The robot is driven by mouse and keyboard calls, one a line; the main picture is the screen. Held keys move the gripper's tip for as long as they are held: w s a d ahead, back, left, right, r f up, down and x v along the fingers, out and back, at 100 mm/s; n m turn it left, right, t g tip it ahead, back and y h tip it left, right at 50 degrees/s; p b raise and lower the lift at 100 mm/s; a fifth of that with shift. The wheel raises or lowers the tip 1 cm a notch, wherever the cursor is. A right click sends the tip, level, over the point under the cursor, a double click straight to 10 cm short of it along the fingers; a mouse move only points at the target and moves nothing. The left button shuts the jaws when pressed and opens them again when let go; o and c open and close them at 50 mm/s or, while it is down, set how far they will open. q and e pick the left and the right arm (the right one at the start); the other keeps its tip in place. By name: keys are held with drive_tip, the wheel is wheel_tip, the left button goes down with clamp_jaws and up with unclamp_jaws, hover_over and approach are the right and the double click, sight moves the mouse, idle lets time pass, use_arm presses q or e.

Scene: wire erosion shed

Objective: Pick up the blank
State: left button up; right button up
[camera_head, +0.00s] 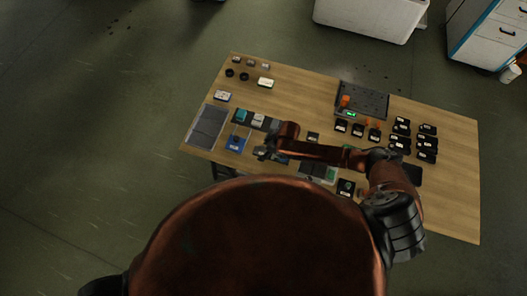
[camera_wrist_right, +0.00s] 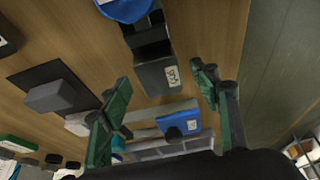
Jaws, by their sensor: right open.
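My right gripper (camera_head: 263,153) reaches over the near left part of the wooden table in the head view. In the wrist view the right gripper (camera_wrist_right: 161,78) is open, its two green-faced fingers apart and nothing held. A black block-like holder with a white label (camera_wrist_right: 157,76) shows between and beyond the fingertips. A grey block (camera_wrist_right: 52,96) lies on a dark pad, left of the fingers. I cannot tell for sure which of these pieces is the blank. My left gripper is not in view.
A blue labelled piece (camera_wrist_right: 178,124) and a round blue item (camera_wrist_right: 124,8) show in the wrist view. In the head view, a blue tray (camera_head: 236,145), a grey panel (camera_head: 207,127), several black boxes (camera_head: 427,142) and a dark device (camera_head: 370,98) occupy the table.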

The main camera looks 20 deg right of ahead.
clamp_jaws()
idle(0.7)
